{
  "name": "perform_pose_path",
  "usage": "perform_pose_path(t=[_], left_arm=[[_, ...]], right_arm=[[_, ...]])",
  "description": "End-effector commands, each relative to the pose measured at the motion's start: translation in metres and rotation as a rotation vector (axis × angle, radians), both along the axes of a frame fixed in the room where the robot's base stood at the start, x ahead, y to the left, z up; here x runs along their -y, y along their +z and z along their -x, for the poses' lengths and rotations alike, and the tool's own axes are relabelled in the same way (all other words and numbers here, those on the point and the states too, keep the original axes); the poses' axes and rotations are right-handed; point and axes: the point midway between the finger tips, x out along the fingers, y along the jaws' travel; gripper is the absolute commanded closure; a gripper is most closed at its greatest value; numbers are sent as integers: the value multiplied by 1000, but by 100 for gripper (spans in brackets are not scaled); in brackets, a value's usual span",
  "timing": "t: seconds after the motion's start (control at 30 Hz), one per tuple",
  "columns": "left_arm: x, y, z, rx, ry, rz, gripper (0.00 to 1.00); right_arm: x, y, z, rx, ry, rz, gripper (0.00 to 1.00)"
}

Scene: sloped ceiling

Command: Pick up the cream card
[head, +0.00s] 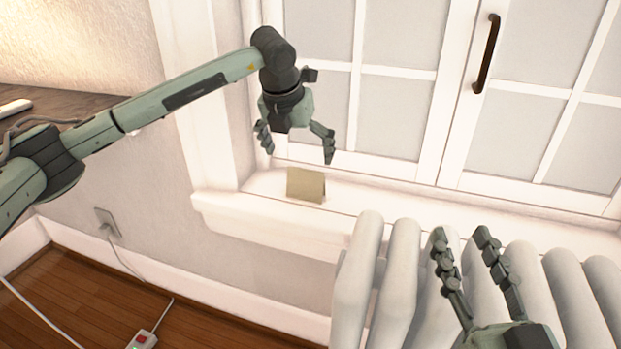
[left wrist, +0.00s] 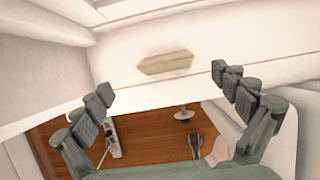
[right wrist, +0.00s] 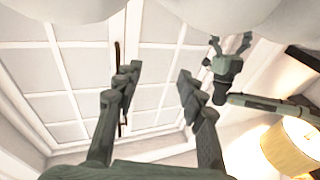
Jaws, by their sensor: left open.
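The cream card (head: 306,185) stands folded on the white window sill in the head view, near the sill's left end. It also shows in the left wrist view (left wrist: 166,63), seen from above, beyond the fingertips and between them. My left gripper (head: 294,150) is open and empty, pointing down above the card without touching it. Its fingers also frame the left wrist view (left wrist: 162,82). My right gripper (head: 460,238) is open and empty in front of the radiator, far to the right of the card. It also shows in the right wrist view (right wrist: 158,78).
A white radiator (head: 372,285) stands below the sill (head: 262,222) at the right. The window (head: 400,90) with a dark handle (head: 486,54) rises behind the sill. A power strip (head: 143,341) and cable lie on the wooden floor (head: 75,285). The sill is bare around the card.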

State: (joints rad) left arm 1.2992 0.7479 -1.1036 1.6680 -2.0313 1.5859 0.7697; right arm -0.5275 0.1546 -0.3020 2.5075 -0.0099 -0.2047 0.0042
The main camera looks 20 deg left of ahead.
Motion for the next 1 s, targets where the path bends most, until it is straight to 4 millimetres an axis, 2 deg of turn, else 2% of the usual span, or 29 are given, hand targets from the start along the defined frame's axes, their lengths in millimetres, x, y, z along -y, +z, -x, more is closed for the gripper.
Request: perform_pose_path(t=[0.1, 0.27, 0.5, 0.77, 1.0], left_arm=[[1, -15, -5, -2, -1, 0, 3], [3, -27, -10, -2, -1, 0, 3], [8, -59, -24, -3, 0, 1, 3], [7, -64, -27, 0, -1, 1, 3], [7, -64, -27, 0, -1, 1, 30]], right_arm=[[-1, 4, 1, 20, 3, -12, 60], [-3, 8, 3, 39, 7, -21, 60], [-5, 20, 7, 95, 15, -50, 60], [-6, 25, 9, 111, 19, -58, 60], [-6, 24, 9, 109, 19, -58, 60]])
